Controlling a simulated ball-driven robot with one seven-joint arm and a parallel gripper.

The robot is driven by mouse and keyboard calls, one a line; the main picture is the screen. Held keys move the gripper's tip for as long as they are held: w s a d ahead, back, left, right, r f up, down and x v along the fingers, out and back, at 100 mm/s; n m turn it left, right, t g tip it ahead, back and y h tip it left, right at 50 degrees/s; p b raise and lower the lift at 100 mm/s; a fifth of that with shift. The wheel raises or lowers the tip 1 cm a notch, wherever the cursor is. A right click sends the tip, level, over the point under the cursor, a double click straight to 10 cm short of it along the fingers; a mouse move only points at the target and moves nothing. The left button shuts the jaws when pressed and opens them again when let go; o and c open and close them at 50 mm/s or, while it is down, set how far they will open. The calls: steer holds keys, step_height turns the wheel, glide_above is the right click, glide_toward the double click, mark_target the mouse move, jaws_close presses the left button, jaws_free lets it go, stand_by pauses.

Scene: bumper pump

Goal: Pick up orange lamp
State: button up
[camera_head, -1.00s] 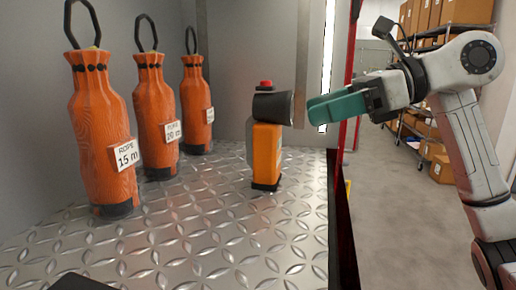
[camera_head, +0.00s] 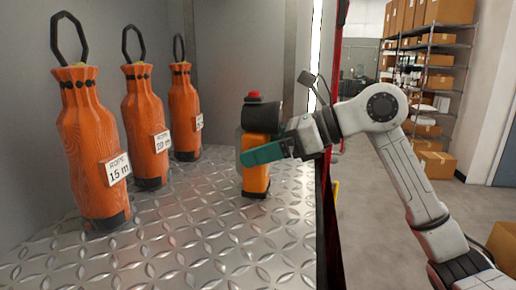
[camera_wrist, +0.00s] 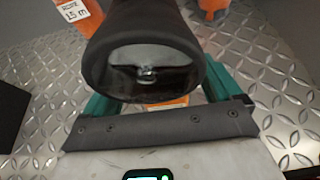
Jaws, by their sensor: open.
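The orange lamp (camera_head: 256,180) stands upright on the metal shelf, with a black round head (camera_head: 262,115) and a red knob on top. My gripper (camera_head: 262,153) has its green fingers at the lamp's body, just below the head. In the wrist view the lamp's black head and lens (camera_wrist: 146,66) fill the top middle, and the green fingers (camera_wrist: 160,100) show on both sides of the lamp, apart. A bit of the orange body shows under the head. The head hides the fingertips in the wrist view, so contact cannot be told.
Several orange rope bags, one labelled 15 m (camera_head: 90,150), stand upright along the left of the compartment. The diamond-plate shelf (camera_head: 200,250) is clear in front of the lamp. The compartment's red-and-black edge (camera_head: 327,215) lies right of the lamp, near my arm.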

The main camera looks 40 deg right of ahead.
steer(key=shift+w+a+f, duration=0.2)
steer(key=shift+w+a, duration=0.05)
steer(key=shift+w, duration=0.15)
steer(key=c, duration=1.5)
